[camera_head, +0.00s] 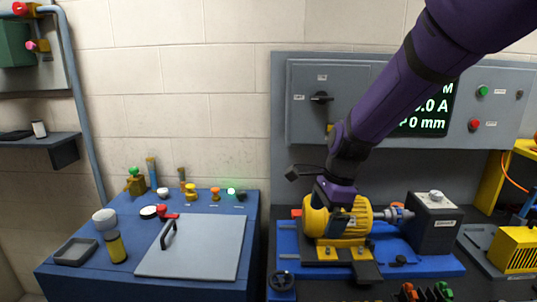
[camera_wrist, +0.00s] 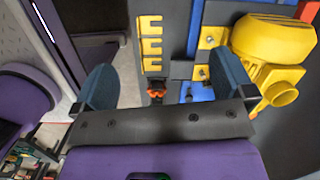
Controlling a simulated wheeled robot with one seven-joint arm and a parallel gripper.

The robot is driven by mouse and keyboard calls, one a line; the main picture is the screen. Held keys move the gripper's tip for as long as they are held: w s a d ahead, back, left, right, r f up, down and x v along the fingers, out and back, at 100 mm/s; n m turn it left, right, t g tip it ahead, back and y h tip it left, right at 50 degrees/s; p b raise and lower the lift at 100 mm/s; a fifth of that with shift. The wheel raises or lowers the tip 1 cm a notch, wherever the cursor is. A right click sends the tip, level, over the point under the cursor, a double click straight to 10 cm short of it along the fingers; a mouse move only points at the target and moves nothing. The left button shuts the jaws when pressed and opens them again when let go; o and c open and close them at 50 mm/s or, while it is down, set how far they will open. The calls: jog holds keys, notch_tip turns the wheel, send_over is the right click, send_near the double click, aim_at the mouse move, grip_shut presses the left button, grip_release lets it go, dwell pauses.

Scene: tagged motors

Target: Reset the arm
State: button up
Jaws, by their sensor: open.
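My purple arm comes down from the upper right in the head view and ends just above the yellow motor (camera_head: 337,217). My gripper (camera_wrist: 165,90) shows in the wrist view with its two blue-grey fingers spread wide and nothing between them. The motor also shows in the wrist view (camera_wrist: 272,52), to the right of the right finger and apart from the gap between the fingers. In the head view, my arm's end hides part of the motor's top, and the fingertips are hard to make out.
The motor sits on a blue bench fixture (camera_head: 430,265), beside a dark grey box (camera_head: 433,225). A grey control panel (camera_head: 300,100) with a display stands behind my arm. A blue cabinet (camera_head: 80,262) with a grey lid (camera_head: 200,250) and several knobs is at left. A yellow machine (camera_head: 515,250) stands at right.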

jog(key=s+d+r+n+t, duration=0.2)
jog(key=s+d+r+n, duration=0.7)
jog(key=s+d+r, duration=0.25)
jog(key=s+d+r+n+t+h, duration=0.2)
jog(key=s+d+n, duration=0.3)
jog(key=s, duration=0.6)
jog(key=shift+s+d+r+n+t, duration=0.45)
jog(key=shift+r+n, duration=0.25)
jog(key=shift+n, duration=0.4)
jog(key=shift+w, duration=0.1)
